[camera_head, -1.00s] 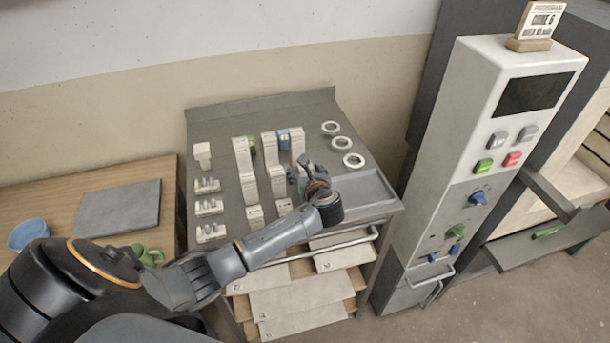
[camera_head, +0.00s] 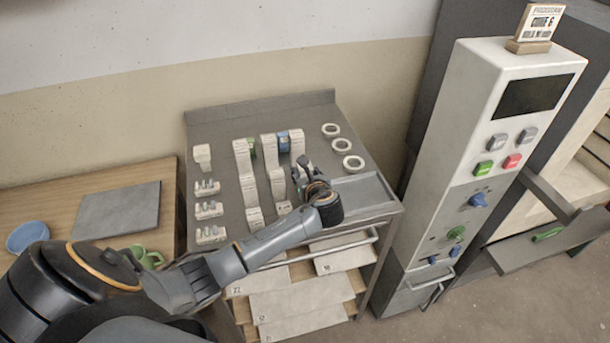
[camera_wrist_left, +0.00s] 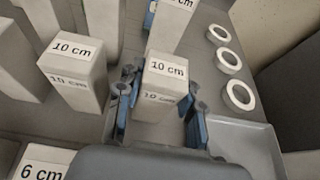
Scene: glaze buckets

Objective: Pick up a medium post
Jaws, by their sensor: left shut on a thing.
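My left gripper (camera_head: 302,174) is at the right column of posts on the grey work table. In the left wrist view its blue-padded fingers (camera_wrist_left: 158,122) are shut on a pale medium post (camera_wrist_left: 166,84) labelled 10 cm, which stands upright between them. In the head view the gripper largely hides this post. Another medium post (camera_wrist_left: 74,74), also labelled 10 cm, stands to its left and shows in the head view (camera_head: 277,184). A taller post (camera_wrist_left: 172,26) stands just behind the held one. A short post (camera_wrist_left: 38,163) labelled 6 cm is at the lower left.
Several white rings (camera_head: 342,145) lie right of the posts. An empty shallow grey tray (camera_wrist_left: 243,140) is right of the gripper. Small racks (camera_head: 209,210) stand at the table's left. A tall control cabinet (camera_head: 450,150) stands to the right.

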